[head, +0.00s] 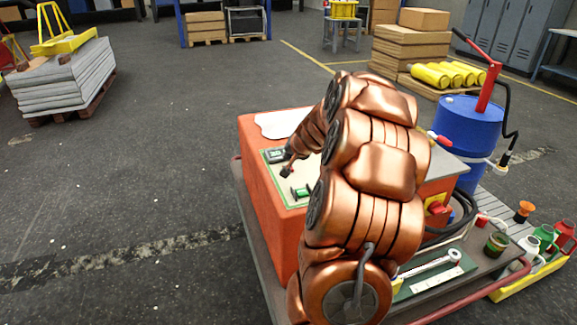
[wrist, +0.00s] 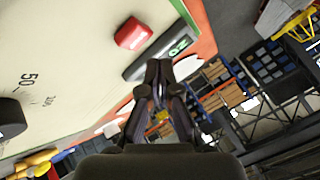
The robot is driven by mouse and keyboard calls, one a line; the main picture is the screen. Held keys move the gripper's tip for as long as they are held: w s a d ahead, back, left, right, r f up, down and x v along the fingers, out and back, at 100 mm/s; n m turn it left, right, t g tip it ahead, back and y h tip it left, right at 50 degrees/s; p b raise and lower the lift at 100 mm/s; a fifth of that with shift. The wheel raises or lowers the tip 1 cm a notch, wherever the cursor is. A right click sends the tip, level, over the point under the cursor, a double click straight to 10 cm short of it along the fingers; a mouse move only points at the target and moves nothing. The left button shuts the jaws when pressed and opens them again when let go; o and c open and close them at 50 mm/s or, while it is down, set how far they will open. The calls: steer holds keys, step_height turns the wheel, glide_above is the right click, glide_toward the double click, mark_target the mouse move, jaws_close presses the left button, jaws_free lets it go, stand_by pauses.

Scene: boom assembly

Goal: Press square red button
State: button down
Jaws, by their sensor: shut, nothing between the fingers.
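The square red button (wrist: 133,33) shows in the wrist view as a raised red block with rounded edges on a cream panel (wrist: 70,60). It is above and to the left of my gripper's fingertips (wrist: 158,72), apart from them in the picture. My gripper is shut and empty, and its tips show just below a dark display (wrist: 163,52) with green digits. In the head view my gripper (head: 287,172) is over the panel on top of an orange cabinet (head: 262,190). I cannot make out the red button there, and my copper arm covers part of the panel.
A black knob (wrist: 10,118) with a scale marked 50 is on the panel. A green part (head: 301,192) lies near my gripper in the head view. A blue barrel (head: 468,130) and several jars stand to the right. The floor at left is mostly clear.

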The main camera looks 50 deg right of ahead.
steer(key=shift+r+p, duration=1.15)
steer(key=shift+r, duration=0.8)
steer(key=shift+f, duration=0.1)
steer(key=a+n+g+y, duration=0.1)
steer(key=a+n+y, duration=0.35)
steer(key=a, duration=1.75)
steer(key=s+a+n+g+y, duration=0.15)
steer(key=s+a, duration=0.25)
steer(key=a, duration=0.4)
steer(key=s+a+n+g, duration=0.3)
steer(key=s+a, duration=0.2)
steer(key=a, duration=0.3)
steer(key=s+a+f+n+g+h, duration=0.1)
steer(key=s+a+n+g, duration=0.15)
steer(key=s, duration=0.95)
steer(key=s+a+f+n+g+h, duration=0.1)
steer(key=s+a+n+g, duration=0.15)
steer(key=s, duration=0.95)
step_height(320, 180, up, 15)
steer(key=p, duration=1.3)
steer(key=shift+w+a, duration=0.25)
steer(key=shift+w, duration=0.05)
